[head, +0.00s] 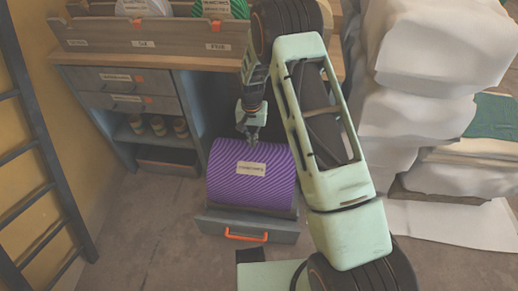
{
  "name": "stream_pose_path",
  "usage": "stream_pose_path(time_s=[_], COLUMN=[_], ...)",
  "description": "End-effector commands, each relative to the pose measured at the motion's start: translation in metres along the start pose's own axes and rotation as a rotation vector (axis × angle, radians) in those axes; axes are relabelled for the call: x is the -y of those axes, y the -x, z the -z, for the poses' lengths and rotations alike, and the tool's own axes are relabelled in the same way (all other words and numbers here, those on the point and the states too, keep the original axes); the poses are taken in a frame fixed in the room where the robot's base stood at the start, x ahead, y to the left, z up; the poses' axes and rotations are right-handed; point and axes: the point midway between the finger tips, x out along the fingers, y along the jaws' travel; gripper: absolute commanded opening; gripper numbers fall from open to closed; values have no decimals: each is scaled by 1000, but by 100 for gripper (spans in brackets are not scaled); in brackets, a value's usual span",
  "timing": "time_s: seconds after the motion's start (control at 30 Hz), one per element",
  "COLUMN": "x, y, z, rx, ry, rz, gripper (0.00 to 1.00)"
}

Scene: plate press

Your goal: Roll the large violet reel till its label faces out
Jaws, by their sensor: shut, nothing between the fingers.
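The large violet reel (235,187) lies on its side low in front of the cabinet, on a grey drawer (220,223) with an orange handle. Its surface has diagonal stripes. A pale label (251,168) shows on its upper side, a little right of its middle, facing up and toward the camera. The writing is too small to read. My gripper (252,139) points down at the reel's top back edge, just behind the label. Its fingers are shut and hold nothing. I cannot tell whether the fingertips touch the reel.
The wooden cabinet (105,60) stands behind, with white and green reels on top and small pots on a shelf. A dark ladder (40,150) leans at the left. White stacked bundles (425,110) fill the right. Floor is clear at front left.

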Motion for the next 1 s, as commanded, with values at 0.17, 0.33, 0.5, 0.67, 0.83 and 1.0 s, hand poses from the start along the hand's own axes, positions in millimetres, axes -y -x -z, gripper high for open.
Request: stream_pose_path(time_s=[0.17, 0.33, 0.5, 0.67, 0.83, 1.0], x=[0, 0, 0, 0, 0, 0], y=[0, 0, -4, -9, -14, -19], z=[0, 0, 0, 0, 0, 0], rx=[0, 0, 0, 0, 0, 0], ry=[0, 0, 0, 0, 0, 0], rz=[0, 0, 0, 0, 0, 0], gripper=[0, 0, 0, 0, 0, 0])
